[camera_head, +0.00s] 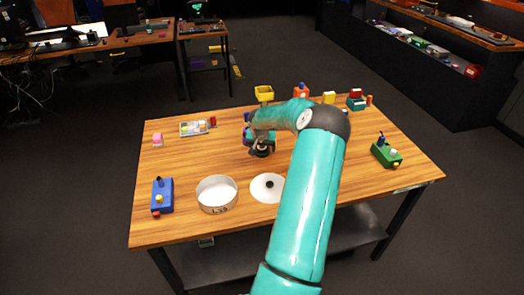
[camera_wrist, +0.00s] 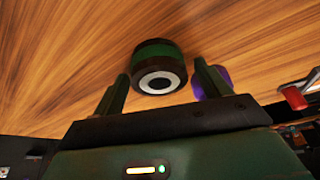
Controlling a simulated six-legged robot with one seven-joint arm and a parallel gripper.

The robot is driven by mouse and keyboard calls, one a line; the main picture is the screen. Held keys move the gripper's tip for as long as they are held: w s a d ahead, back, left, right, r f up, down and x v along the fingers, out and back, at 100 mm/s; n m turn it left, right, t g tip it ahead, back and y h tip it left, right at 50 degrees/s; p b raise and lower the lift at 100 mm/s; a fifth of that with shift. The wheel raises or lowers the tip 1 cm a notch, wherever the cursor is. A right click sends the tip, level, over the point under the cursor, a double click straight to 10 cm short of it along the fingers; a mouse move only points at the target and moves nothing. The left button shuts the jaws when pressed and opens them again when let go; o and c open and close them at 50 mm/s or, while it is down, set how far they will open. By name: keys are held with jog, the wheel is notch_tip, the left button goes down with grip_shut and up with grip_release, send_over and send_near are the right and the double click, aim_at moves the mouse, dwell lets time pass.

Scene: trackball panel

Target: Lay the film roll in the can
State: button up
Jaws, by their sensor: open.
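The film roll (camera_wrist: 158,53) is a dark cylinder with a green band and a pale ring on its end. In the wrist view it is on the wood just ahead of my gripper (camera_wrist: 161,75), lined up with the gap between the fingers. My gripper is open, and no finger visibly presses on the roll. In the head view the roll (camera_head: 262,151) shows below my gripper (camera_head: 258,141), partly covered by it.
A white disc with a dark knob (camera_head: 260,193) lies right of the can. A blue block device (camera_head: 163,195) stands left of it, a green one (camera_head: 386,154) at the right. A purple object (camera_wrist: 223,80) is beside one finger. Small items line the table's back edge.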

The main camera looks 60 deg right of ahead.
jog(key=c, duration=1.2)
jog(key=shift+o, duration=0.2)
